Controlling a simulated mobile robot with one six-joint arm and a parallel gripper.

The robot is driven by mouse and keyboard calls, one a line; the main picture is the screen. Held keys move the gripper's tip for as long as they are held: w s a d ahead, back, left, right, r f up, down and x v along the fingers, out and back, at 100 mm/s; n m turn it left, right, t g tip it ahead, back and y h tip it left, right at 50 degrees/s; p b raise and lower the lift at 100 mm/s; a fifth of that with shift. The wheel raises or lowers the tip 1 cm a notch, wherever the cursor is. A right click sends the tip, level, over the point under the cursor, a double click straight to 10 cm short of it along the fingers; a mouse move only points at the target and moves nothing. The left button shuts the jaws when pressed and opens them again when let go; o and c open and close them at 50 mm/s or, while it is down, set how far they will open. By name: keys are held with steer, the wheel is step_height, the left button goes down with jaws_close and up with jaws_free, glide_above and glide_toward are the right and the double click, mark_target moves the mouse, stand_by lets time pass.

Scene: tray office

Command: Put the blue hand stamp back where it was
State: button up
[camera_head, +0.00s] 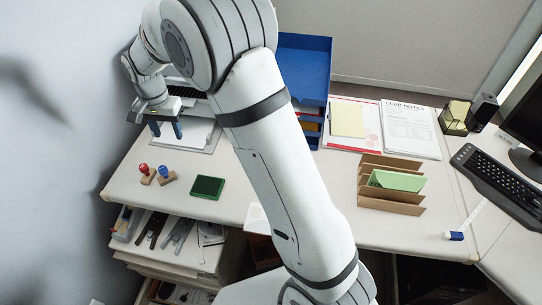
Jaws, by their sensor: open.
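The blue hand stamp (165,179) has a blue knob and a wooden base. It stands on the white desk near the left front edge, close beside a red hand stamp (147,178). A green pad (207,187) lies to its right. My gripper (166,131) is open, with two blue fingers pointing down and nothing seen between them. It is farther back than the stamps, by the left end of a sheet of paper on a grey board (213,146). Whether the fingers touch anything there cannot be told.
A blue tray stack (305,65) stands behind my arm. To the right are papers (410,130), a brown sorter (390,205), a blue-and-white object (453,236) and a keyboard (495,180). An open drawer unit (175,250) is below. The front left desk is mostly clear.

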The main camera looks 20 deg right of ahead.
steer(key=s+d+r+n+t, duration=0.1)
steer(key=s+d+r+n, duration=0.1)
steer(key=s+d+r, duration=0.5)
steer(key=s+d+r+n+t, duration=0.1)
steer(key=s+d+r, duration=0.2)
steer(key=s+d, duration=0.75)
steer(key=s+d+f+n, duration=0.1)
steer(key=s+d, duration=0.3)
steer(key=s, duration=0.5)
steer(key=shift+s+d+n, duration=0.25)
steer(key=shift+n, duration=0.25)
